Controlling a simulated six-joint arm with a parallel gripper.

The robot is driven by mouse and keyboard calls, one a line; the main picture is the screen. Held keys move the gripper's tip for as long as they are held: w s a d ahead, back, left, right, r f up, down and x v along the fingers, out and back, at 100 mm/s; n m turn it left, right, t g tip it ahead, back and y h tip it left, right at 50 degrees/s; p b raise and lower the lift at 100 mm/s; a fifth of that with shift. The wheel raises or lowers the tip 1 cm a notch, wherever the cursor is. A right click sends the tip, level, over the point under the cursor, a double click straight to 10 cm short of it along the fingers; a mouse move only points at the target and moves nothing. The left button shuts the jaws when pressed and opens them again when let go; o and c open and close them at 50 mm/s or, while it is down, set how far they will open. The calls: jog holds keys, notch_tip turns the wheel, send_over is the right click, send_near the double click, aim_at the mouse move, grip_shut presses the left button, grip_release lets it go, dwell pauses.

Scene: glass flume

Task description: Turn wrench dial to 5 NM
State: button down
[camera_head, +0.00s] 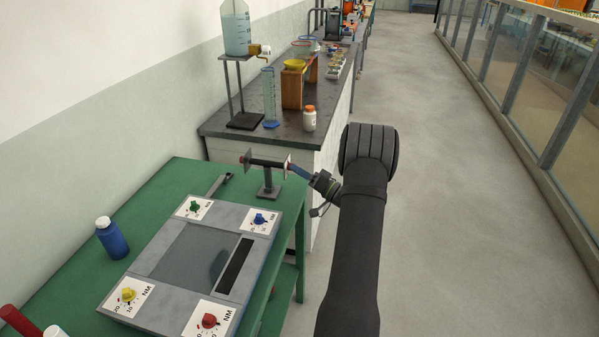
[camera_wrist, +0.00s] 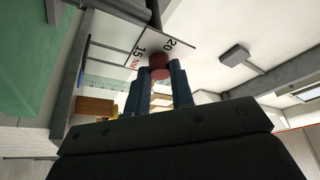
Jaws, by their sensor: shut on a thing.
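The wrench (camera_head: 267,163) is a dark horizontal bar on a small stand at the far right corner of the green table, with a plate at each end. In the wrist view, a white dial plate (camera_wrist: 128,27) shows "15", "20" and "Nm" markings around a dull red knob (camera_wrist: 159,70). My gripper (camera_wrist: 159,78) has its two blue-grey fingers on either side of the knob and is shut on it. In the head view, my gripper (camera_head: 297,170) reaches the wrench's right end from the right. I cannot read which value the knob points to.
A grey panel (camera_head: 187,300) with green, blue, yellow and red knobs marked NM lies on the green table (camera_head: 75,270). A blue bottle (camera_head: 112,238) stands left of it. A lab bench (camera_head: 220,122) with glassware stands behind. The floor on the right is clear.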

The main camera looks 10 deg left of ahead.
dwell(0.4)
jog(key=c, duration=1.2)
grip_release()
jog(key=shift+c, duration=0.2)
jog(key=v, duration=1.7)
jog(key=shift+d, duration=0.2)
jog(key=x, duration=1.7)
jog(key=shift+a, duration=0.2)
